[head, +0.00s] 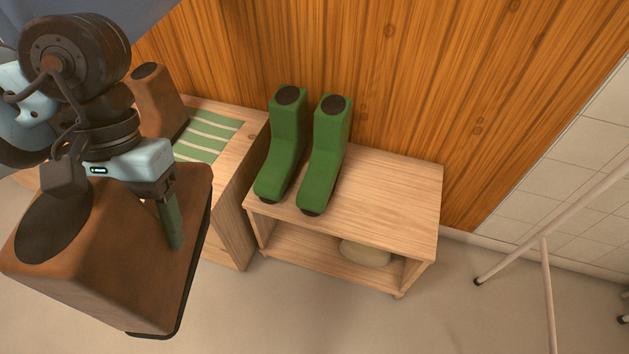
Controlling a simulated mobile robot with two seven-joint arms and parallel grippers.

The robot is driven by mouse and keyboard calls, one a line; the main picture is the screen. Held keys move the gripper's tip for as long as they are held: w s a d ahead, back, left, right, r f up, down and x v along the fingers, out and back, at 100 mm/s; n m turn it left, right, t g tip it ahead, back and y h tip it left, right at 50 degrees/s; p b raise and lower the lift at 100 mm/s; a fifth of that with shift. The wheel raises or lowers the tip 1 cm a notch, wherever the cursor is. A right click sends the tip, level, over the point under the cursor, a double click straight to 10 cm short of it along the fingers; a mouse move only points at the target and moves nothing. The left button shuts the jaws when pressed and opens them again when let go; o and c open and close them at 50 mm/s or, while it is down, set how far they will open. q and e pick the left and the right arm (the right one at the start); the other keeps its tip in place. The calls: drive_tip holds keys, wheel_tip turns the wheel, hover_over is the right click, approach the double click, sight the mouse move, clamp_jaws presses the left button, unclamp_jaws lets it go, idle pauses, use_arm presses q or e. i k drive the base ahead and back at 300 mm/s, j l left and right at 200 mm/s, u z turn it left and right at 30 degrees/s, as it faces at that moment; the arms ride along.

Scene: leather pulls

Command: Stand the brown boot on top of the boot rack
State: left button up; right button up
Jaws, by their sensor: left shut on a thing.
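A brown boot (120,265) with a dark round top opening and a dark sole edge is large in the left foreground. It is held in the air, tilted. My left gripper (165,195) is shut on it at a green strip, which looks like its pull; the fingertips are partly hidden. The boot rack (385,205) is a low light-wood stand with an open lower shelf, right of the held boot. A pair of green boots (287,140) (326,150) stands on the left part of its top. My right gripper is out of view.
The right part of the rack top is clear. A pale rounded object (365,252) lies on the lower shelf. Left of the rack, a wooden bench (236,205) bears a green striped mat (207,137) and another brown boot (160,100). Pale thin legs (510,265) stand at right.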

sight(372, 190)
drive_tip(key=i+l+z, duration=0.15)
drive_tip(key=l+z, duration=0.35)
drive_tip(key=i+l+z, duration=0.2)
drive_tip(key=z, duration=0.3)
